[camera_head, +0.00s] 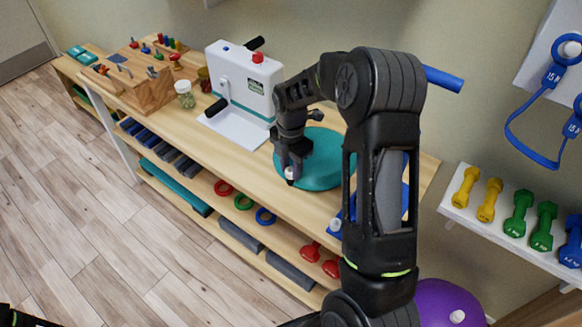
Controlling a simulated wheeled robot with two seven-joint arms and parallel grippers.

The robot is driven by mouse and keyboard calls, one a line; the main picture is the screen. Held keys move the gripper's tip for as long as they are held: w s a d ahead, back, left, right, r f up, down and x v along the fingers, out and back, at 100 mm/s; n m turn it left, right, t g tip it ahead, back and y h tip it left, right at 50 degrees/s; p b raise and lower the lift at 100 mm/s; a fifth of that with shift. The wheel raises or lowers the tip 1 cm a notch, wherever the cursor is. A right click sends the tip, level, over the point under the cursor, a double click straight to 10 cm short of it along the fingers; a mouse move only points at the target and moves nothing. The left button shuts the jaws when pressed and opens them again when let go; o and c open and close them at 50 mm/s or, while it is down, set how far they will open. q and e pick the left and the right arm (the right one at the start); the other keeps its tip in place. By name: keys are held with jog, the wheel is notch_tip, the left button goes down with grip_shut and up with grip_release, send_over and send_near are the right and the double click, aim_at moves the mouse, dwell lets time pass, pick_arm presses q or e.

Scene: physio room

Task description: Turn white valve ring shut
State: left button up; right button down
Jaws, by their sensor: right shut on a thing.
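A round teal cushion (322,168) lies flat on the wooden bench top, partly hidden behind my right arm. A small white valve ring (291,172) shows at the cushion's left front edge. My right gripper (290,177) points down at this edge, its jaws shut on the white valve ring. The fingers cover most of the ring, so its turned position cannot be told. Of my left arm only a dark piece shows in the bottom left corner; its gripper is out of the picture.
A white device with a crank (243,90) stands left of the cushion on the bench top (232,160). A glass jar (185,94) and a wooden peg block (145,85) are farther left. A white dumbbell shelf (480,222) is at the right. A purple ball (447,303) is low at the front.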

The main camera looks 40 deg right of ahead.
jog(key=shift+m, duration=0.3)
jog(key=shift+f+m+b, duration=0.1)
jog(key=shift+m+b, duration=0.7)
jog(key=shift+m, duration=0.4)
jog(key=shift+m+b, duration=0.5)
jog(key=shift+m, duration=1)
jog(key=c, duration=1)
grip_release()
jog(key=shift+c, duration=0.2)
